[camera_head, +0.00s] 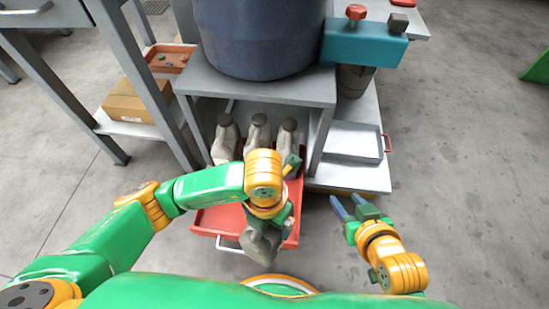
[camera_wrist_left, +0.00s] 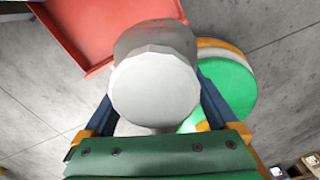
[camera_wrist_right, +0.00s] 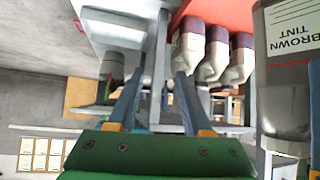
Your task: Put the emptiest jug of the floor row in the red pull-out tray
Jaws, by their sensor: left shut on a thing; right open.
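The red pull-out tray (camera_head: 215,221) is out at floor level under the grey stand, with a white handle at its front. Three pale jugs with dark grey caps (camera_head: 258,130) stand in a row at its back; they also show in the right wrist view (camera_wrist_right: 215,55). My left gripper (camera_head: 268,222) is shut on another grey jug (camera_head: 262,246) by its top, at the tray's front edge. Its round cap (camera_wrist_left: 155,88) fills the left wrist view; its base is hidden. A jug labelled BROWN TINT (camera_wrist_right: 290,90) shows close in the right wrist view. My right gripper (camera_head: 350,207) is open and empty.
A big dark blue drum (camera_head: 260,38) stands on the grey stand (camera_head: 270,89). A grey tray with a red handle (camera_head: 353,141) sits on the lower shelf at right. A cardboard box (camera_head: 138,101) is on the left shelf.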

